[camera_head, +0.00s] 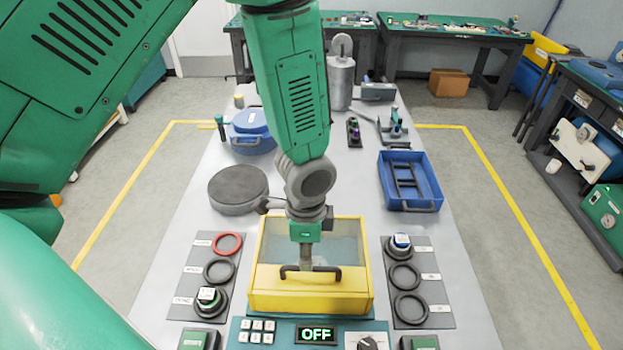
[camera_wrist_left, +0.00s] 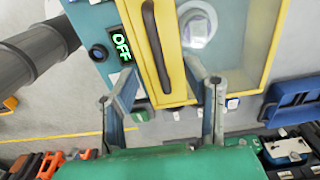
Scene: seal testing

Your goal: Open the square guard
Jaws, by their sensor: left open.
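The square guard (camera_head: 310,298) is a yellow-framed box with a clear top and a dark bar handle (camera_head: 290,274) along its front. It stands at the front middle of the bench and looks closed. In the left wrist view the yellow frame (camera_wrist_left: 178,80), the handle (camera_wrist_left: 153,45) and the clear panel (camera_wrist_left: 240,50) show close up. My left gripper (camera_head: 306,266) reaches down over the guard, right at the handle. In the wrist view its fingers (camera_wrist_left: 162,85) are spread wide, with nothing held between them. Whether a finger touches the handle cannot be told. My right gripper is not in view.
A control panel with an OFF display (camera_head: 316,334) lies in front of the guard. Mats with seal rings flank it, left (camera_head: 220,271) and right (camera_head: 405,276). A dark round block (camera_head: 238,187) and a blue tray (camera_head: 430,180) stand behind.

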